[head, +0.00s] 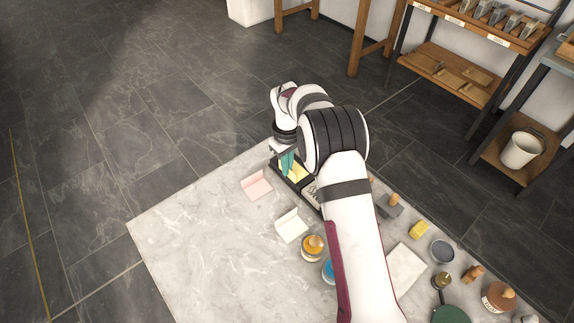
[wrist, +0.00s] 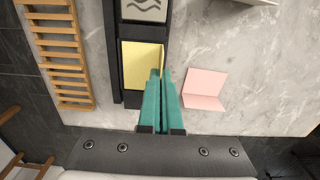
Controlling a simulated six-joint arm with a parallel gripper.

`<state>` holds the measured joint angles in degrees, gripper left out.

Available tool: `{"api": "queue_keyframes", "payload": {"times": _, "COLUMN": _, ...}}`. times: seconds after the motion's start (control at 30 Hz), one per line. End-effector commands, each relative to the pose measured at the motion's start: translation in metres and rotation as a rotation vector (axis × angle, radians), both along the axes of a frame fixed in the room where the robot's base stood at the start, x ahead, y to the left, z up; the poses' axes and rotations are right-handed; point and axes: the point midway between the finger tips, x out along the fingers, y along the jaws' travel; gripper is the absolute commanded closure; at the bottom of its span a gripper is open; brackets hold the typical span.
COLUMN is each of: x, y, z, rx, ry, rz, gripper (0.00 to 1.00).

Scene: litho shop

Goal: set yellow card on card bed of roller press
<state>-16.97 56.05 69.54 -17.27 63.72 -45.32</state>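The yellow card (wrist: 141,62) is folded, with one flat leaf and one upright leaf. It lies over the card bed at the near end of the black roller press (wrist: 131,100) in the wrist view; I cannot tell whether it touches the bed. My gripper (wrist: 162,76) has teal fingers drawn close together around the upright leaf at the card's right edge. In the head view my gripper (head: 287,162) points down over the press (head: 277,163), and part of the yellow card (head: 299,174) shows beside the fingers. My arm hides much of the press.
A folded pink card (wrist: 205,88) stands right of the press, and a pale folded card (head: 291,225) stands nearer in the head view. A wooden rack (wrist: 62,55) is left of the press. Ink jars (head: 312,248) stand close to my arm. The left of the marble top is clear.

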Motion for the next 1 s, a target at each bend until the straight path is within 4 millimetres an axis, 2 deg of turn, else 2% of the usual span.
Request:
{"api": "queue_keyframes", "payload": {"times": 0.1, "x": 0.0, "y": 0.0, "z": -0.0001, "rx": 0.0, "ry": 0.0, "rz": 0.0, "gripper": 1.0}}
{"api": "queue_keyframes", "payload": {"times": 0.3, "x": 0.0, "y": 0.0, "z": -0.0001, "rx": 0.0, "ry": 0.0, "rz": 0.0, "gripper": 0.64}}
{"api": "queue_keyframes", "payload": {"times": 0.5, "x": 0.0, "y": 0.0, "z": -0.0001, "rx": 0.0, "ry": 0.0, "rz": 0.0, "gripper": 0.64}}
{"api": "queue_keyframes", "payload": {"times": 0.6, "x": 0.0, "y": 0.0, "z": -0.0001, "rx": 0.0, "ry": 0.0, "rz": 0.0, "gripper": 0.8}}
{"api": "queue_keyframes", "payload": {"times": 0.63, "x": 0.0, "y": 0.0, "z": -0.0001, "rx": 0.0, "ry": 0.0, "rz": 0.0, "gripper": 0.82}}
{"api": "queue_keyframes", "payload": {"times": 0.87, "x": 0.0, "y": 0.0, "z": 0.0, "rx": 0.0, "ry": 0.0, "rz": 0.0, "gripper": 0.82}}
{"api": "queue_keyframes", "payload": {"times": 1.0, "x": 0.0006, "y": 0.0001, "z": 0.009, "rx": 0.0, "ry": -0.003, "rz": 0.001, "gripper": 0.82}}
